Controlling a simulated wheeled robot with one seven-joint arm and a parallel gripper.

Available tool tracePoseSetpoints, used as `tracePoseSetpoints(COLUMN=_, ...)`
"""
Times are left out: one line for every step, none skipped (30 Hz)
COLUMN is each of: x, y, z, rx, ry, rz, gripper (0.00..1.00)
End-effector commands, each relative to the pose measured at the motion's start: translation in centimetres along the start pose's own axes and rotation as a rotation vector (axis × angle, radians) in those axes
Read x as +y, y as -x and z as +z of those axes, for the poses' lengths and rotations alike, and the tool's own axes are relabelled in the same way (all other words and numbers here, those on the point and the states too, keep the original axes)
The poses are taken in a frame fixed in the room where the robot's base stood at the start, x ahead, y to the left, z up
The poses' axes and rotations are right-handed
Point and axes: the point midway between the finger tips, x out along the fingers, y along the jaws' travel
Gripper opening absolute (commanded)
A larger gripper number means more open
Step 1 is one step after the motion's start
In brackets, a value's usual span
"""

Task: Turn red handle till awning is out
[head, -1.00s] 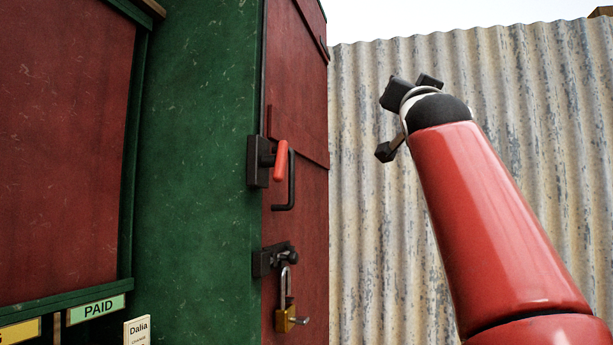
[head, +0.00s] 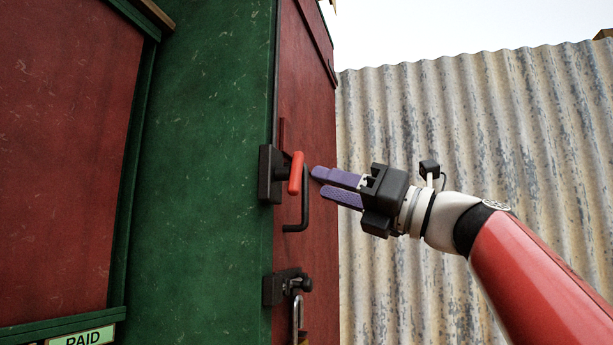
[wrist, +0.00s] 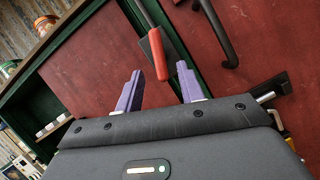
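The red handle (head: 296,173) is a short upright grip on a black mount (head: 269,174) at the corner of the green and red stall. My gripper (head: 324,187) is just to the right of it in the head view, its purple fingers pointing left toward it. In the wrist view the red handle (wrist: 157,53) hangs between and beyond the two spread fingertips (wrist: 160,82). The gripper is open and empty, apart from the handle as far as I can see. I cannot make out the awning in these frames.
A black bent bar (head: 305,200) is on the red door right beside the handle. Below it are a black latch (head: 284,286) and a padlock shackle (head: 297,312). A corrugated metal wall (head: 450,120) stands behind my arm. A PAID sign (head: 80,337) is at lower left.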

Motion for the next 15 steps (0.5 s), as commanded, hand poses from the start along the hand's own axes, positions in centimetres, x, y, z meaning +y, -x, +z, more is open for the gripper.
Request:
tracePoseSetpoints(x=0.2, y=-1.0, z=0.2, rx=0.001, ry=-0.001, rz=0.004, gripper=0.38)
tracePoseSetpoints(x=0.1, y=-1.5, z=0.2, rx=0.000, ry=-0.002, rz=0.004, gripper=0.38)
tracePoseSetpoints(x=0.1, y=-2.2, z=0.2, rx=0.001, ry=-0.003, rz=0.004, gripper=0.38)
tracePoseSetpoints(x=0.1, y=-2.7, z=0.2, rx=0.000, ry=-0.003, rz=0.004, gripper=0.38)
tracePoseSetpoints(x=0.1, y=-3.1, z=0.2, rx=0.000, ry=-0.002, rz=0.003, gripper=0.38)
tracePoseSetpoints(x=0.1, y=-3.7, z=0.2, rx=-0.001, ry=-0.002, rz=0.003, gripper=0.38)
tracePoseSetpoints(x=0.1, y=-4.1, z=0.2, rx=-0.001, ry=-0.003, rz=0.003, gripper=0.38)
tracePoseSetpoints(x=0.1, y=-4.4, z=0.2, rx=-0.001, ry=-0.003, rz=0.003, gripper=0.38)
tracePoseSetpoints(x=0.1, y=-4.8, z=0.2, rx=-0.001, ry=-0.002, rz=0.003, gripper=0.38)
tracePoseSetpoints(x=0.1, y=-5.0, z=0.2, rx=-0.002, ry=-0.002, rz=0.002, gripper=0.38)
tracePoseSetpoints(x=0.1, y=-5.2, z=0.2, rx=-0.002, ry=-0.002, rz=0.001, gripper=0.38)
tracePoseSetpoints(x=0.1, y=-5.4, z=0.2, rx=-0.002, ry=-0.002, rz=0.001, gripper=0.38)
tracePoseSetpoints(x=0.0, y=-5.5, z=0.1, rx=-0.002, ry=-0.002, rz=0.001, gripper=0.38)
tracePoseSetpoints(x=0.0, y=-5.5, z=0.1, rx=-0.002, ry=-0.002, rz=0.001, gripper=0.38)
tracePoseSetpoints(x=0.0, y=-5.6, z=0.1, rx=-0.003, ry=-0.002, rz=0.001, gripper=0.38)
